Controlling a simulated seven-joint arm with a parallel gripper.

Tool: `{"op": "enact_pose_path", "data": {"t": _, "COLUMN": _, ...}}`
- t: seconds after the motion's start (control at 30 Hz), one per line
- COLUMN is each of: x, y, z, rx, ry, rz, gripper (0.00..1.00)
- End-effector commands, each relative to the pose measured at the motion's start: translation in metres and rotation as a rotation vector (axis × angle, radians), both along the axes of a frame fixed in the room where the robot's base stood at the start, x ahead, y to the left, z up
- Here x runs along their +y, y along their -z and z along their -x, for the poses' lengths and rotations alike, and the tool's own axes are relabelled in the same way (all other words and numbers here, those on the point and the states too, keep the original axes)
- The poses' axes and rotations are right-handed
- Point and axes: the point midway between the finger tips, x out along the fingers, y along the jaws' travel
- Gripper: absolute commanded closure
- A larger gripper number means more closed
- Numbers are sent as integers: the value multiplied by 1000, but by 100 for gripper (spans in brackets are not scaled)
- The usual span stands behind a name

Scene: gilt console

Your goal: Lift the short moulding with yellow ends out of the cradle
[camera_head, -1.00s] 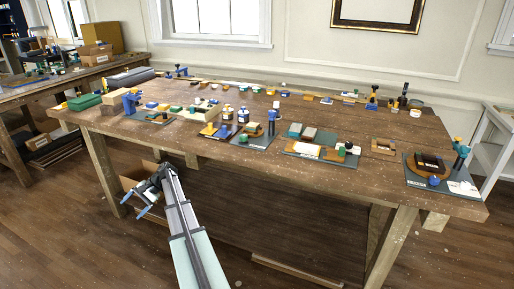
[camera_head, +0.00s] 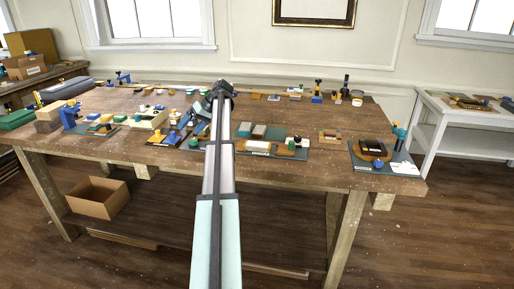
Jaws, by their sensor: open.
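My gripper (camera_head: 183,131) is over the left-middle part of the workbench, at the far end of my arm, with its blue fingers apart. It appears empty. A cream stand (camera_head: 149,120) with small yellow parts is on the bench just left of my gripper. I cannot tell whether it is the cradle, and I cannot make out the short moulding with yellow ends for sure. My arm and gripper hide part of the bench behind them.
The wooden workbench (camera_head: 306,171) carries many small parts. A green board with blocks (camera_head: 272,148) is right of my arm, and a dark board with a teal post (camera_head: 385,158) is at the right end. A cardboard box (camera_head: 98,198) sits below.

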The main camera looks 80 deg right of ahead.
Motion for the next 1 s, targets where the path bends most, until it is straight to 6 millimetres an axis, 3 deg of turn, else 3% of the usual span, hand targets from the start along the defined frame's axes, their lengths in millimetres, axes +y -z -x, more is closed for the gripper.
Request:
{"op": "enact_pose_path", "data": {"t": 0.03, "x": -11, "y": -6, "z": 30, "rx": 13, "ry": -25, "rz": 61, "gripper": 17}}
{"op": "enact_pose_path", "data": {"t": 0.3, "x": -45, "y": -33, "z": 189, "rx": 126, "ry": -249, "rz": 369, "gripper": 17}}
{"op": "enact_pose_path", "data": {"t": 0.5, "x": -50, "y": -51, "z": 282, "rx": 207, "ry": -405, "rz": 504, "gripper": 17}}
{"op": "enact_pose_path", "data": {"t": 0.6, "x": -49, "y": -56, "z": 310, "rx": 232, "ry": -456, "rz": 538, "gripper": 17}}
{"op": "enact_pose_path", "data": {"t": 0.7, "x": -48, "y": -59, "z": 325, "rx": 244, "ry": -487, "rz": 554, "gripper": 17}}
{"op": "enact_pose_path", "data": {"t": 1.0, "x": -47, "y": -39, "z": 321, "rx": 248, "ry": -500, "rz": 559, "gripper": 17}}
